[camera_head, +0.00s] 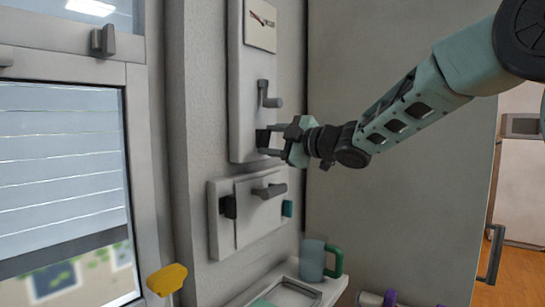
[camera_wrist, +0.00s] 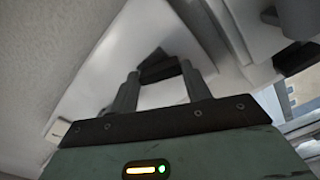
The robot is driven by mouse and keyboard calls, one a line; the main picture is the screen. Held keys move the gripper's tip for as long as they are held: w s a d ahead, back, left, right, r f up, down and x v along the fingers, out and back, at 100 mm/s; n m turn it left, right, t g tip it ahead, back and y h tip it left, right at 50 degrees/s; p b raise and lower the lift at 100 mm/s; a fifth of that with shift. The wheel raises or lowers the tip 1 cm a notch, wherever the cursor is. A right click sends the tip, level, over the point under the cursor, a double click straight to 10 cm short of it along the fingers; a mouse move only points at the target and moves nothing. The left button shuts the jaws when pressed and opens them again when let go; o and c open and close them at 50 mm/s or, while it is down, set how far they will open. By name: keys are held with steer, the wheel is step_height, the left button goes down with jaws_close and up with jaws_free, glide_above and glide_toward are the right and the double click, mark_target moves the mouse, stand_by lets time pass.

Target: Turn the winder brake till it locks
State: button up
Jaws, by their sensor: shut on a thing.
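A tall pale panel (camera_head: 237,70) is on the wall, with a picture label at its top and a grey crank-like handle (camera_head: 270,95) in its middle. Low on this panel is a dark block (camera_head: 262,138), which appears to be the winder brake. My gripper (camera_head: 271,141) comes in from the right and is shut on this block. In the wrist view my gripper's fingers (camera_wrist: 160,76) stand on both sides of the dark block (camera_wrist: 160,67). The fingers partly hide the block in the head view, and I cannot read its turn angle exactly.
A lower panel (camera_head: 245,222) holds a dark knob (camera_head: 229,207), a grey lever (camera_head: 271,190) and a teal piece (camera_head: 287,208). Below are a mug (camera_head: 312,260) on a ledge and a yellow object (camera_head: 167,279). A window with a blind (camera_head: 60,165) is at left.

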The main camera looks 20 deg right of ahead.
steer(key=shift+f+n+b, duration=0.1)
steer(key=shift+n+b, duration=1.85)
steer(key=shift+n, duration=0.25)
steer(key=o, duration=1)
steer(key=shift+d, duration=0.1)
steer(key=b+v, duration=0.1)
steer(key=v, duration=1.6)
steer(key=shift+s+d+b, duration=0.1)
steer(key=shift+s+b, duration=0.05)
steer(key=shift+b, duration=0.25)
